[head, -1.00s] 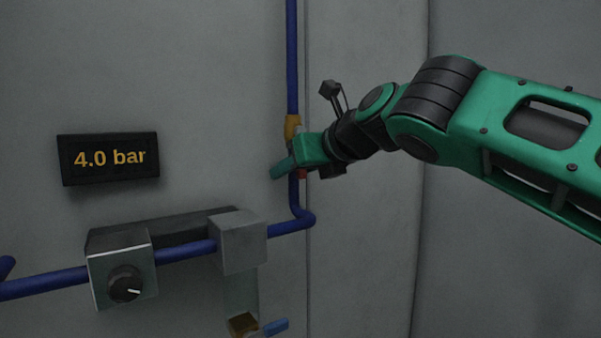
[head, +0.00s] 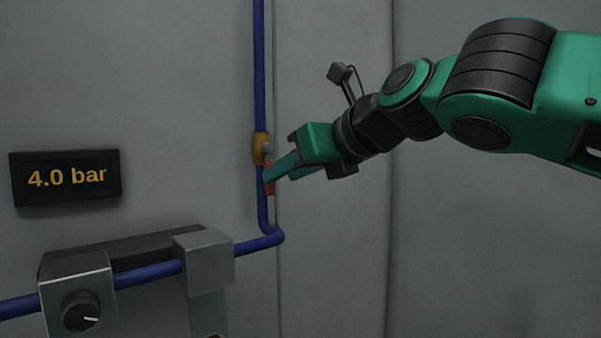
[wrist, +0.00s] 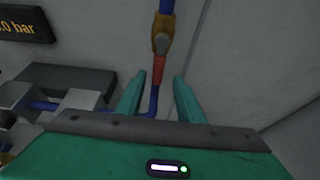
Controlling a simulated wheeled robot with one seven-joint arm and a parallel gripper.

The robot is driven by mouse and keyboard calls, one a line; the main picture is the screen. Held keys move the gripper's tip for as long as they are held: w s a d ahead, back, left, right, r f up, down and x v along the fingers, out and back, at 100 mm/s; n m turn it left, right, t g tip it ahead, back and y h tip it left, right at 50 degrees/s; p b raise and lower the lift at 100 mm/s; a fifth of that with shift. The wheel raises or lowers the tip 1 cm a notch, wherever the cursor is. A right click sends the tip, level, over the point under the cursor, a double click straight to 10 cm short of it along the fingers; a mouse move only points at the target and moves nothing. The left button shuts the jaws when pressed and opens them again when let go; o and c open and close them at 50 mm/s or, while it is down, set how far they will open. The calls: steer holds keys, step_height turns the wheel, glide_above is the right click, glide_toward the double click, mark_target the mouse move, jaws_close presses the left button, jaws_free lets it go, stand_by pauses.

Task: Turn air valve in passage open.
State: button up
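The air valve has a brass-coloured body (head: 260,148) on the upright blue pipe, and it also shows in the wrist view (wrist: 162,35). Its red handle (wrist: 159,70) hangs down from the body, in line with the pipe. In the head view the red handle (head: 270,187) is partly hidden by my gripper's finger. My gripper (head: 277,175) is at the handle. In the wrist view my gripper (wrist: 158,84) is open, its two green fingers apart with the handle seen between them. I cannot tell whether a finger touches the handle.
A display reading 4.0 bar (head: 66,178) is on the wall at left. Below it are a box with a black knob (head: 80,310) and a grey box (head: 204,262) along the blue pipe (head: 262,242). The wall right of the valve is bare.

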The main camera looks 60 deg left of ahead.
steer(key=shift+d+r, duration=0.2)
steer(key=shift+d, duration=0.4)
